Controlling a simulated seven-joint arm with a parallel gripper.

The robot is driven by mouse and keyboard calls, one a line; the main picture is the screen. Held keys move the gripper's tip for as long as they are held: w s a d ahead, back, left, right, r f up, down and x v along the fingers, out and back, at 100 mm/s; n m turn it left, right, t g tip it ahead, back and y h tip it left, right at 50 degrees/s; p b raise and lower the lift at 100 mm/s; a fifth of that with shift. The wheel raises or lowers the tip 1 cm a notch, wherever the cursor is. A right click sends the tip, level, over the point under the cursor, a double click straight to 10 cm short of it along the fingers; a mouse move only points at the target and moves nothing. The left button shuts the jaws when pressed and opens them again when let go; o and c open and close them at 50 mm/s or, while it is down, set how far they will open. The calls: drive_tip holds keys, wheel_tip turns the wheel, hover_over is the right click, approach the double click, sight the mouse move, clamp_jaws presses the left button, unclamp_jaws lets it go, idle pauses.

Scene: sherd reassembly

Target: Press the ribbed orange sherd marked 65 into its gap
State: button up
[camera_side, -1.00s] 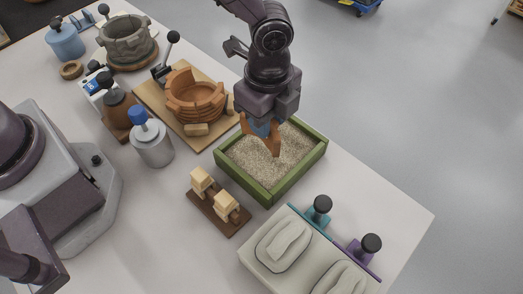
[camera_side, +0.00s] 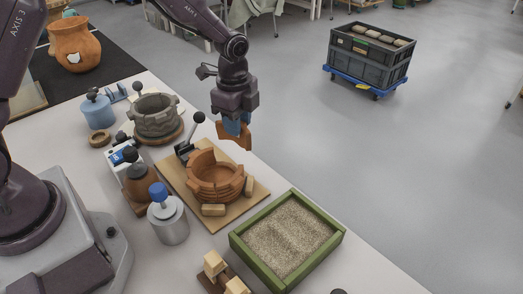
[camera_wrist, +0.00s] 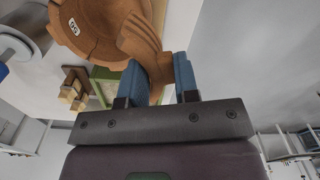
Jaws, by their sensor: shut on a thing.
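In the side view my gripper (camera_side: 233,125) has its blue fingers shut on the ribbed orange sherd (camera_side: 240,139). It holds the sherd in the air, above and to the right of the orange bowl (camera_side: 214,176). The bowl has an uneven, broken rim and stands on a wooden board (camera_side: 180,183) with small wooden blocks around it. In the wrist view the sherd (camera_wrist: 143,45) is between the fingers, with the round orange bowl shape (camera_wrist: 95,40) beyond.
The green-framed sand tray (camera_side: 255,268) lies to the right of the board. A black-knobbed lever (camera_side: 190,135) stands behind the bowl, close to my gripper. A metal cylinder with a blue knob (camera_side: 168,222) and a grey pot (camera_side: 157,117) stand on the left.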

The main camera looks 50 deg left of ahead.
sight(235, 140)
drive_tip(key=shift+a+r+m, duration=0.1)
drive_tip(key=shift+a+m, duration=0.2)
drive_tip(key=shift+a, duration=0.1)
drive_tip(key=shift+d+m, duration=0.1)
drive_tip(key=shift+m, duration=0.3)
drive_tip(key=shift+f, duration=3.05)
drive_tip(key=shift+s+f, duration=0.35)
drive_tip(key=shift+f, duration=0.1)
drive_tip(key=shift+s+d+f, duration=0.1)
drive_tip(key=shift+s, duration=0.2)
drive_tip(key=shift+f, duration=0.3)
drive_tip(key=o, duration=0.9)
